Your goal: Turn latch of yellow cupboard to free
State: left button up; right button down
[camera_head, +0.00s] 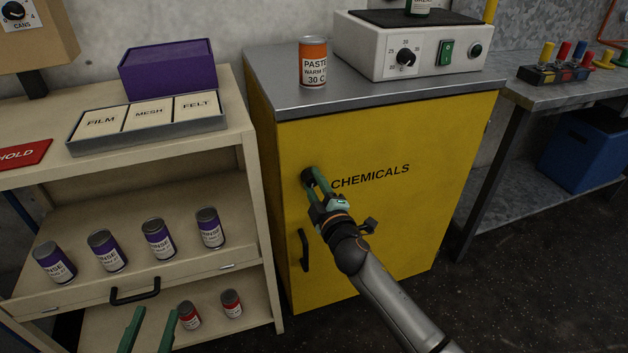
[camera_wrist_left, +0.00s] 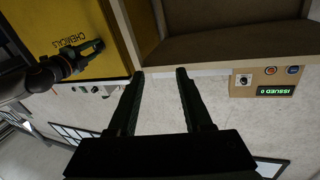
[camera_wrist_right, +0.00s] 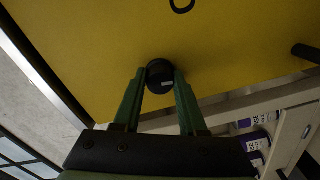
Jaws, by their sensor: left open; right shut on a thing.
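The yellow cupboard (camera_head: 400,215) marked CHEMICALS stands in the middle of the head view with its door closed. Its latch is a round black knob (camera_wrist_right: 160,76) near the door's upper left edge; in the head view it is mostly hidden behind my gripper. My right gripper (camera_head: 308,178) is shut on the knob, one finger on each side, as the right wrist view shows. A black door handle (camera_head: 304,250) sits below the latch. My left gripper (camera_head: 150,325) is open and empty, low in front of the shelf; its two fingers also show in the left wrist view (camera_wrist_left: 160,75).
A cream shelf (camera_head: 250,190) with several purple cans stands left of the cupboard. An orange can (camera_head: 313,62) and a white heater box (camera_head: 385,55) stand on the cupboard's grey top. A metal bench (camera_head: 545,95) is at the right. The floor (camera_head: 530,290) in front is clear.

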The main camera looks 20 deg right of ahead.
pick_arm(q)
jog(key=shift+s+f+n+g+y, duration=0.1)
jog(key=shift+f+n+g+y, duration=0.2)
jog(key=shift+f, duration=0.55)
jog(key=shift+s+f+g+y, duration=0.1)
jog(key=shift+f+g, duration=0.3)
jog(key=shift+f, duration=0.45)
pick_arm(e)
jog(key=shift+n, duration=1)
jog(key=shift+c, duration=2.3)
grip_release()
